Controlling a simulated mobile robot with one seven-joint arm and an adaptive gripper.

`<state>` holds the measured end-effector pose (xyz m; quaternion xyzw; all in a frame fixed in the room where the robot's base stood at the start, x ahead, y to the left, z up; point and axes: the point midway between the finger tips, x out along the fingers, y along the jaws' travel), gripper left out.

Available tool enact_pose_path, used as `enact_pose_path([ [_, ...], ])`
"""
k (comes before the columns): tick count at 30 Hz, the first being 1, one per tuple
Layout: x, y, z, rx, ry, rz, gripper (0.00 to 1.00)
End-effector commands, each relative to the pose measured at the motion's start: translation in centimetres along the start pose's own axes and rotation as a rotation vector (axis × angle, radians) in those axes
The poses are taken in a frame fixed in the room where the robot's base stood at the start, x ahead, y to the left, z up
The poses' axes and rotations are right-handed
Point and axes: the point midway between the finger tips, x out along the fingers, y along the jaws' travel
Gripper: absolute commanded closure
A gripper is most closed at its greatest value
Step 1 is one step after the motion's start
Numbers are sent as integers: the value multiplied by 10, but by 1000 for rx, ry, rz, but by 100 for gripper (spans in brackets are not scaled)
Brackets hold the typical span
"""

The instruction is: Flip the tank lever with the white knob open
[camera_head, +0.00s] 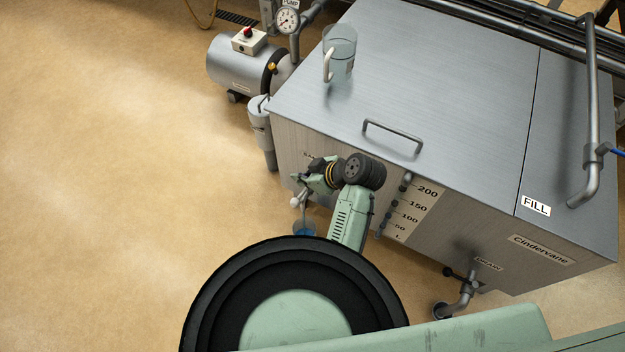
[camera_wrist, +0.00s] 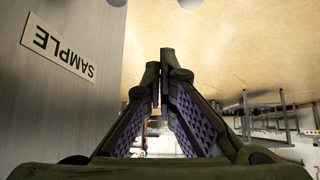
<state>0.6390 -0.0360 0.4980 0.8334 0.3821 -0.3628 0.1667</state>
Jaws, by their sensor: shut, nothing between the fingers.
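The white knob (camera_head: 295,202) shows in the head view by the left front corner of the steel tank (camera_head: 440,80), just below my gripper (camera_head: 303,180). The lever's stem is mostly hidden by my gripper, so I cannot tell its angle. In the wrist view my gripper (camera_wrist: 158,78) has its fingertips together with nothing between them. A SAMPLE label (camera_wrist: 58,52) is on the tank wall to the left there. Pale rounded shapes are cut off at that view's top edge; I cannot tell if one is the knob. I cannot tell whether the gripper touches the lever.
A cup with blue liquid (camera_head: 304,229) is below the knob. A clear jug (camera_head: 340,55) stands on the tank lid behind a handle (camera_head: 393,135). A drain valve (camera_head: 463,285) with a black knob is at the lower right. The floor (camera_head: 110,190) to the left is clear.

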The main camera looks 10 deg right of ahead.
Motion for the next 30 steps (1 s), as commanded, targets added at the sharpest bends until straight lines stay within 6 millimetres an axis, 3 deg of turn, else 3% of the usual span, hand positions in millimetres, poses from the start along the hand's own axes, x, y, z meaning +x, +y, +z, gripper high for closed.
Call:
enact_pose_path([
  [12,86,-1,1,1,-2,-4,100],
  [21,66,0,31,2,-1,1,100],
  [30,65,0,35,1,0,0,100],
])
